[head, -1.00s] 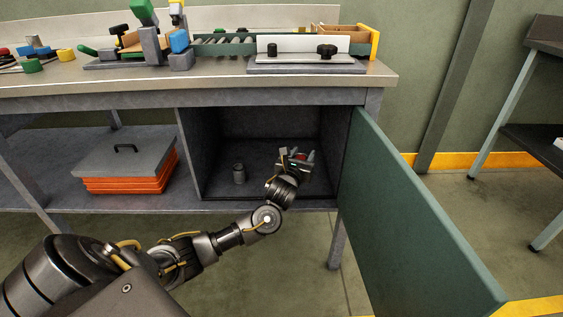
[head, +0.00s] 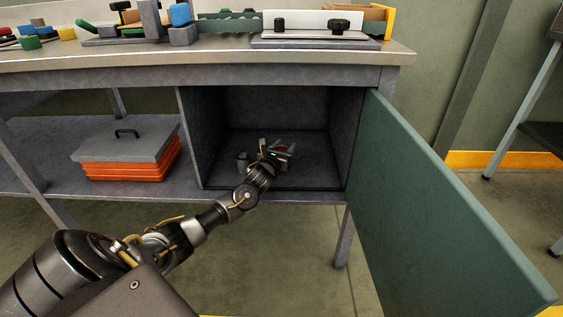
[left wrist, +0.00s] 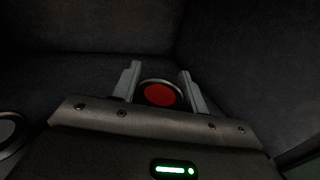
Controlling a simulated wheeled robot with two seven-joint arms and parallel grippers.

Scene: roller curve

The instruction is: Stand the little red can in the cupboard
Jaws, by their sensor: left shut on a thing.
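The little red can shows in the left wrist view (left wrist: 160,94) as a red round top with a pale rim, between my two gripper fingers. My left gripper (head: 281,151) is shut on it, inside the open cupboard (head: 310,177). The green cupboard door (head: 440,200) stands wide open on the right. My right gripper is not in view.
A small grey can (head: 242,159) stands in the cupboard just left of my gripper; its edge also shows in the left wrist view (left wrist: 10,132). An orange crate (head: 125,171) with a grey lid sits on the shelf at left. The cupboard floor's right side is clear.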

